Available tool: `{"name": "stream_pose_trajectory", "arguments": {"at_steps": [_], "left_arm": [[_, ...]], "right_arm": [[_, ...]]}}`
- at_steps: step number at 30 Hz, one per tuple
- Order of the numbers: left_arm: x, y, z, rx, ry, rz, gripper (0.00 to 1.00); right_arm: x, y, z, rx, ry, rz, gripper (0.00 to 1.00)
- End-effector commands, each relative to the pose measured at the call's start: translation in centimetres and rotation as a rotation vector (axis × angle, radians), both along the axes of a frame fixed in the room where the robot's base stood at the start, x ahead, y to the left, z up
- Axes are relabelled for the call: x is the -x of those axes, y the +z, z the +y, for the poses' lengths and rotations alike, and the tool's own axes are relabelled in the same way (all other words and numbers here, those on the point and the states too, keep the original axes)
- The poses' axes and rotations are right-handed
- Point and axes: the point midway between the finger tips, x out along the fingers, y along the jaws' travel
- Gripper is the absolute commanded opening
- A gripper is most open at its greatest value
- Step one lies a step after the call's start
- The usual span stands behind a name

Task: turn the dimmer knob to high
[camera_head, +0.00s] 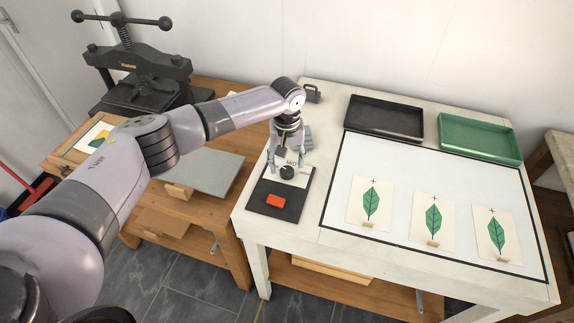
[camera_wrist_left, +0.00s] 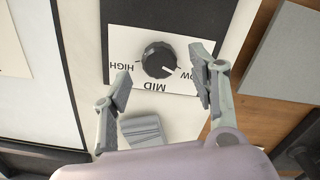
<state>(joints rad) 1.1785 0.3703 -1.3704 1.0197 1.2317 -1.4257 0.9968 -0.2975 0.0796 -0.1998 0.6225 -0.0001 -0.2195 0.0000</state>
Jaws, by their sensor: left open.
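The black round dimmer knob (camera_head: 287,172) sits on a white label plate on the dark control panel (camera_head: 291,207). In the left wrist view the knob (camera_wrist_left: 160,60) has HIGH printed to its left, MID below it and LOW to its right, upside down. A small white mark on the knob's lower right points roughly toward LOW. My left gripper (camera_head: 287,162) points down over the panel, open. In the left wrist view its fingers (camera_wrist_left: 161,72) stand on either side of the knob, with gaps showing.
A red button (camera_head: 275,201) is on the panel's near part. Right of the panel is a white board with leaf prints (camera_head: 433,218). A black tray (camera_head: 384,118) and a green tray (camera_head: 480,138) stand behind. A wooden table with a press (camera_head: 137,62) is at left.

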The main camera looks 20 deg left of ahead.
Motion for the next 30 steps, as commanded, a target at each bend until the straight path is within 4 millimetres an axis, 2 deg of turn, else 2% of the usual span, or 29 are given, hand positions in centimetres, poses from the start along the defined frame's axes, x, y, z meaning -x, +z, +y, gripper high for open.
{"name": "stream_pose_trajectory", "arguments": {"at_steps": [6, 17, 30], "left_arm": [[0.0, -2.5, 0.0, 0.001, 0.001, 0.002, 0.54], [0.0, -3.1, 0.0, 0.001, 0.0, 0.0, 0.54], [0.0, -3.1, 0.0, 0.0, 0.0, 0.0, 0.26]], "right_arm": [[0.0, 0.3, 0.0, 0.0, 0.0, 0.0, 0.94], [0.2, 0.3, 0.0, 0.001, 0.0, 0.003, 0.94], [0.4, 0.3, 0.0, 0.0, 0.0, 0.006, 0.94]]}}
